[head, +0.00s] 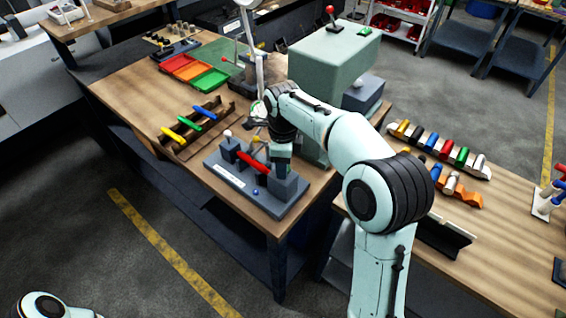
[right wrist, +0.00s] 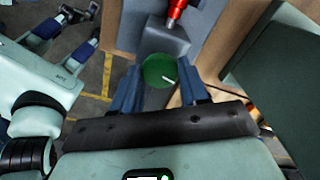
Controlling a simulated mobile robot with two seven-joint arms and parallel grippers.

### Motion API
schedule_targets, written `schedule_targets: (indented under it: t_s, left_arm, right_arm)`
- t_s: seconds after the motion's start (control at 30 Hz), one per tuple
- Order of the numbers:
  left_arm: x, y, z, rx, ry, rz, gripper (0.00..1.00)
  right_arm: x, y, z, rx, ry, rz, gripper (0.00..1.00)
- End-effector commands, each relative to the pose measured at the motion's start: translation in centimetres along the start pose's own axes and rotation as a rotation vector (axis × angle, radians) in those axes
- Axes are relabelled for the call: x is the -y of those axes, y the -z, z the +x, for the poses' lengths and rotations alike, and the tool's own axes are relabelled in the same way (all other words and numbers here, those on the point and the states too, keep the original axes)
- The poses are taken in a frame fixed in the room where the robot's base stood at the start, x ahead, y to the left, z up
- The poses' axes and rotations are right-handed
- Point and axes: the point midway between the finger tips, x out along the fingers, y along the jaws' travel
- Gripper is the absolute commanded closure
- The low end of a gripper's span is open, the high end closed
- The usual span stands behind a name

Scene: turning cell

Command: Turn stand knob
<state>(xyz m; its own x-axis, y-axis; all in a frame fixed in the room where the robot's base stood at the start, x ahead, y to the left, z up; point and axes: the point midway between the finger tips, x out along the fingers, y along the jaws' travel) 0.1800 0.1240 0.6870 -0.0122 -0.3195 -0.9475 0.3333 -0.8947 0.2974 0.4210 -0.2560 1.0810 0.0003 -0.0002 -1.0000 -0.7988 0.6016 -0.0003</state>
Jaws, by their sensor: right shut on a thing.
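The grey stand (head: 284,187) sits near the front corner of the wooden bench, with a red bar (head: 252,163) across it. The stand's knob (right wrist: 159,71) is round and green with a white line mark, seen between my fingers in the right wrist view. My right gripper (head: 281,158) reaches down at the stand's right end and is shut on the knob. It hides the knob in the head view. The white mark points toward the lower right in the wrist view. My left gripper (right wrist: 65,42) shows at the upper left of the right wrist view, its fingers apart.
A rack with coloured handles (head: 188,127) lies left of the stand. Coloured trays (head: 188,72) lie behind it. A large green machine (head: 330,65) stands close behind my right arm. Coloured pieces (head: 440,150) line the right bench (head: 500,222). The front floor is clear.

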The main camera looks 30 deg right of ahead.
Motion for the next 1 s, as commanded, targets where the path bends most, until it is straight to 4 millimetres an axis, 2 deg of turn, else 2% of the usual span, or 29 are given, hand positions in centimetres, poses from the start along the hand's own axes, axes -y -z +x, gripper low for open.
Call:
schedule_targets:
  t_s: [0.43,0.47,0.53,0.87,1.0]
  left_arm:
    - [0.0,0.0,0.0,0.0,0.0,0.0,1.0]
    - [0.0,0.0,0.0,0.0,0.0,0.0,1.0]
    - [0.0,0.0,0.0,0.0,0.0,0.0,1.0]
    - [0.0,0.0,0.0,0.0,0.0,0.0,1.0]
    - [-0.2,0.3,-0.2,-0.003,-0.001,0.001,1.0]
  right_arm:
    - [0.0,0.0,0.0,0.001,0.0,0.01,0.86]
    - [0.0,0.0,0.0,0.001,0.0,0.01,0.53]
    - [0.0,0.0,0.0,0.001,0.0,0.01,0.31]
    - [0.0,0.0,-0.2,0.001,0.001,0.009,0.31]
    - [0.1,-0.1,-1.6,0.003,0.003,0.009,0.31]
